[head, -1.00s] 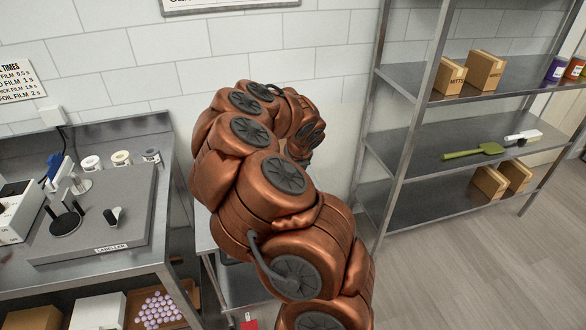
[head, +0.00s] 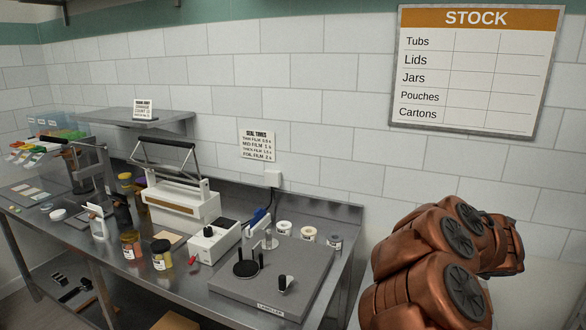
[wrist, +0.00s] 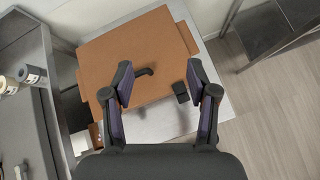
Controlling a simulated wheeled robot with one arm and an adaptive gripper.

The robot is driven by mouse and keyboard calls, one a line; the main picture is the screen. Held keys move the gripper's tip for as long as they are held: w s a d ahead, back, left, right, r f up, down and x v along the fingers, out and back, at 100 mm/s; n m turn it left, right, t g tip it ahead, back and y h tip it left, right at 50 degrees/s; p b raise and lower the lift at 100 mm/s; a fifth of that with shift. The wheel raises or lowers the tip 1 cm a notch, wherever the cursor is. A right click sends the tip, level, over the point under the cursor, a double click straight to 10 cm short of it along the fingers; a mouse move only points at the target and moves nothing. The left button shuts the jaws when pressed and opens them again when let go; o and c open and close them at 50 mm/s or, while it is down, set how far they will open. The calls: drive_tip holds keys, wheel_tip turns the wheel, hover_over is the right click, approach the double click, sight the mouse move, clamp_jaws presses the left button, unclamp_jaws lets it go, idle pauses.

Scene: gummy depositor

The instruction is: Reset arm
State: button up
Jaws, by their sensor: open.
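My copper-coloured arm folds at the lower right in the head view; its gripper is hidden there. In the wrist view my gripper (wrist: 162,92) is open, its two dark fingers with purplish pads spread apart. Nothing is between the fingertips. Below it is a brown board or box-like surface (wrist: 120,55) with a curved black handle, on a light grey surface (wrist: 165,125). A small black block (wrist: 181,92) sits near the right finger.
A steel bench (head: 345,255) on the left holds a labeller (head: 272,290), a heat sealer (head: 180,200) and jars (head: 161,254). A STOCK board (head: 473,70) hangs on the tiled wall. In the wrist view, a steel shelf (wrist: 265,30) stands at upper right beside clear floor (wrist: 270,100).

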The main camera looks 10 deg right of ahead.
wheel_tip(320, 180, up, 11)
drive_tip(key=a+m+h, duration=0.2)
drive_tip(key=m+h, duration=0.2)
drive_tip(key=m, duration=0.3)
drive_tip(key=s+a+r+m+g, duration=0.1)
drive_tip(key=s+a+r+m, duration=0.1)
drive_tip(key=s+a+m, duration=0.4)
drive_tip(key=s+a+f+m+g+y, duration=0.2)
drive_tip(key=s+a+f+m+y, duration=0.2)
drive_tip(key=a, duration=0.9)
drive_tip(key=s+a+f+m+g+y+b, duration=0.1)
drive_tip(key=s+a+f+m+g+y, duration=0.2)
drive_tip(key=s+a+f+m, duration=0.3)
drive_tip(key=s+a+f+y, duration=0.1)
drive_tip(key=s+a+f, duration=0.3)
drive_tip(key=a, duration=0.3)
drive_tip(key=shift+s+a+f+m, duration=0.2)
drive_tip(key=shift+s+a+m, duration=0.15)
drive_tip(key=shift+s, duration=0.25)
drive_tip(key=s+a+y, duration=0.1)
drive_tip(key=s+a, duration=0.1)
drive_tip(key=a, duration=0.1)
drive_tip(key=s+a+f+g+y, duration=0.1)
drive_tip(key=s+a, duration=0.2)
drive_tip(key=s+a+g+y, duration=0.1)
drive_tip(key=s+a, duration=0.1)
drive_tip(key=a, duration=0.2)
drive_tip(key=shift+s+f+m, duration=0.25)
drive_tip(key=shift+s+f, duration=0.15)
drive_tip(key=shift+c, duration=0.2)
